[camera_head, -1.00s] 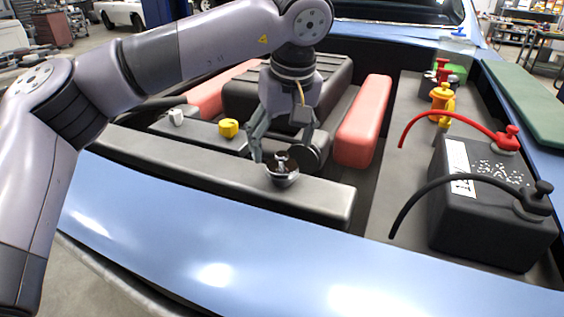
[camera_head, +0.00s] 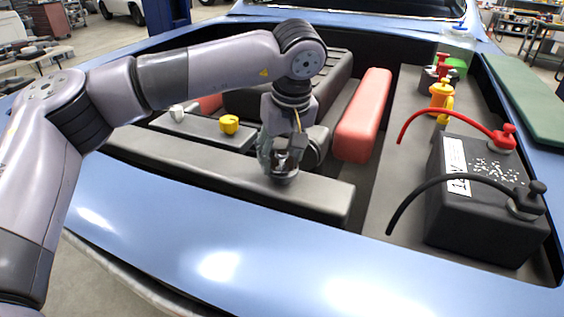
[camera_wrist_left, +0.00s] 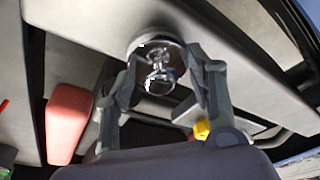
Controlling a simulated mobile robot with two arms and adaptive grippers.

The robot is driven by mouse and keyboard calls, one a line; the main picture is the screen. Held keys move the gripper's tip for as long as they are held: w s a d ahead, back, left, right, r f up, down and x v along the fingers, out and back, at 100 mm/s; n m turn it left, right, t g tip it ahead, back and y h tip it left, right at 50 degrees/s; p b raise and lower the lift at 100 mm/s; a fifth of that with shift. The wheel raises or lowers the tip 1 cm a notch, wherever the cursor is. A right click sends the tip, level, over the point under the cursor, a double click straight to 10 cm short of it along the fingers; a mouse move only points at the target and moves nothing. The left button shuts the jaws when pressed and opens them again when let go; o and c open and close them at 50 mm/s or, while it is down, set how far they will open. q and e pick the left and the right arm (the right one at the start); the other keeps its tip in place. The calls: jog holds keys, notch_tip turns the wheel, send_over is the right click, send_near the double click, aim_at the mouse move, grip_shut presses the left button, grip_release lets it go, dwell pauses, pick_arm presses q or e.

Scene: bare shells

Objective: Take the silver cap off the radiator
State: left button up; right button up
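The silver cap (camera_head: 284,174) is a round shiny piece with a raised winged top. It sits on the radiator (camera_head: 180,155), the long dark grey bar across the front of the engine bay. In the left wrist view the cap (camera_wrist_left: 157,68) is upper centre, with its top facing the camera. My left gripper (camera_head: 283,165) points down at the cap from above. In the left wrist view its two fingers (camera_wrist_left: 164,66) stand on either side of the cap, spread apart, with a gap visible beside the raised top. The fingers partly hide the cap in the head view. My right gripper is not in view.
A yellow cap (camera_head: 229,124) and a whitish cap (camera_head: 177,113) stand behind the radiator. A red engine cover (camera_head: 362,118) is behind my gripper. A black battery (camera_head: 480,200) with red and black cables is at right. The blue front body panel (camera_head: 250,245) is clear.

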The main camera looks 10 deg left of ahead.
pick_arm(q)
jog(key=c, duration=0.5)
jog(key=shift+r, duration=0.1)
